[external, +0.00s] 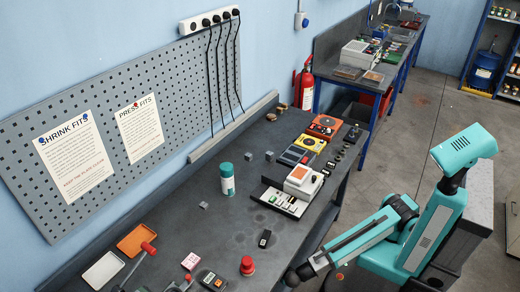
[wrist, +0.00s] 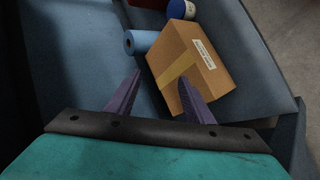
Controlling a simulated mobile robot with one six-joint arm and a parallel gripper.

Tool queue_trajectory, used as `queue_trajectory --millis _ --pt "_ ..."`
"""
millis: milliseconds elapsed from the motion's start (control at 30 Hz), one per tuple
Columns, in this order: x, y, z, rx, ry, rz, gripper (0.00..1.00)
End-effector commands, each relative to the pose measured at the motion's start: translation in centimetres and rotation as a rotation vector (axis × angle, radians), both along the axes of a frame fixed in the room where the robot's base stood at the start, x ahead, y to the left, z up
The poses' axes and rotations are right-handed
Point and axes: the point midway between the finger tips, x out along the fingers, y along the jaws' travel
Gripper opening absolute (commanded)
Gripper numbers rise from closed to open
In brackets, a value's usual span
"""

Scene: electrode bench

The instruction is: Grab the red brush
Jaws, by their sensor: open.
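I cannot make out a red brush for certain in either view. In the external view, a red knob-like piece (external: 247,265) stands on the near part of the dark bench (external: 215,235), and a red-ended lever (external: 148,248) is at the lower left. In the wrist view, my gripper (wrist: 160,77) is open, with its two purple fingers apart and nothing between them. A cardboard box (wrist: 205,60) lies beyond the fingers, by the right one. A dark red thing at the top edge of that view is cut off.
A blue roll (wrist: 141,42) and a blue-and-white round container (wrist: 181,9) are by the box. On the bench are a teal-and-white bottle (external: 227,180), a white-and-orange device (external: 303,181), an orange tray (external: 136,240) and a white tray (external: 102,269). The bench middle has free room.

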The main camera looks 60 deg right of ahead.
Motion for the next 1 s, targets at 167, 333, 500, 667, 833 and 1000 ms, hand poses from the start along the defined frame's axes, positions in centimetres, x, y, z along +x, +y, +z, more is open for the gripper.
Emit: queue_trajectory --millis 167,333,500,667,833,1000 --pt "-2.3 4.8 3.0 0.183 -0.039 -0.028 0.47" --pt "-5.6 10.2 6.0 0.416 -0.051 -0.093 0.47" --pt "-9.7 15.6 9.3 0.651 -0.034 -0.181 0.47" --pt "-12.8 19.3 11.7 0.807 -0.003 -0.256 0.47" --pt "-15.5 22.9 14.2 0.940 0.038 -0.301 0.47" --pt "-16.8 26.4 16.5 1.029 0.073 -0.286 0.47"
